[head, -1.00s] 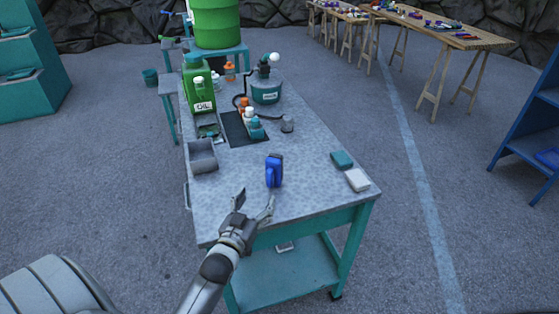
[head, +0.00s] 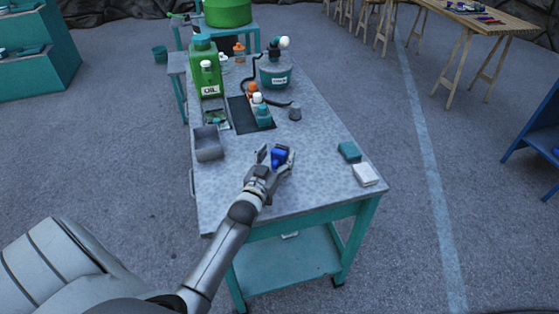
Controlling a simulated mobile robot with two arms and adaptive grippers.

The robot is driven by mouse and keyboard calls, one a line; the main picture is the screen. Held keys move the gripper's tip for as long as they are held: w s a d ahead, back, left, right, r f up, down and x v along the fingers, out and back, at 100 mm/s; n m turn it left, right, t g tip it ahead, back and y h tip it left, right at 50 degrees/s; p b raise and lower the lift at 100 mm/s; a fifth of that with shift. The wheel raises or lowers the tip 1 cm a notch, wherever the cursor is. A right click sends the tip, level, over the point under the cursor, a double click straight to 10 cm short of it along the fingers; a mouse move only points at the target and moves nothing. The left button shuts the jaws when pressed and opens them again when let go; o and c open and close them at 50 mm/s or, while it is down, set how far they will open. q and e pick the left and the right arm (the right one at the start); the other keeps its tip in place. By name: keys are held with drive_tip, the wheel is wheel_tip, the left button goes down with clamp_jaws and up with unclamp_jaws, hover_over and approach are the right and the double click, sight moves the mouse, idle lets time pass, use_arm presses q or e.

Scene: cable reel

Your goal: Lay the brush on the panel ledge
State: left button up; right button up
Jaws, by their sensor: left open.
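A small blue object (head: 280,157) stands on the metal top of the teal workbench (head: 225,193), near its front; I cannot tell if it is the brush. My left gripper (head: 277,154) is open, with one finger on each side of the blue object in the picture; I cannot tell if they touch it. The wrist and fingers hide its lower part. I cannot make out a brush or the panel ledge for certain. My right gripper is not in view.
A teal block (head: 349,151) and a white block (head: 365,175) lie at the bench's right edge. A grey open bin (head: 208,144) is on the left. A green oil can (head: 205,65), small bottles (head: 258,101) and a teal pot (head: 275,75) stand farther back.

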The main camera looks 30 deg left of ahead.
use_arm(q)
drive_tip(key=shift+w+a+r, duration=0.15)
drive_tip(key=shift+w, duration=0.5)
drive_tip(key=shift+w+a+f, duration=0.15)
drive_tip(key=shift+w+f, duration=0.05)
drive_tip(key=shift+w, duration=0.5)
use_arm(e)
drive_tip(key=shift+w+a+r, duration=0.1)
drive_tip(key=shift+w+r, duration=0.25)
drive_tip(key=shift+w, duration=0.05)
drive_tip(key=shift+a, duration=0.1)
use_arm(q)
drive_tip(key=shift+s, duration=0.1)
drive_tip(key=c, duration=0.4)
drive_tip(key=shift+r, duration=0.1)
drive_tip(key=c, duration=0.9)
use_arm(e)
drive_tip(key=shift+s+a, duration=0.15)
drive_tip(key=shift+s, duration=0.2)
use_arm(q)
drive_tip(key=shift+r, duration=0.1)
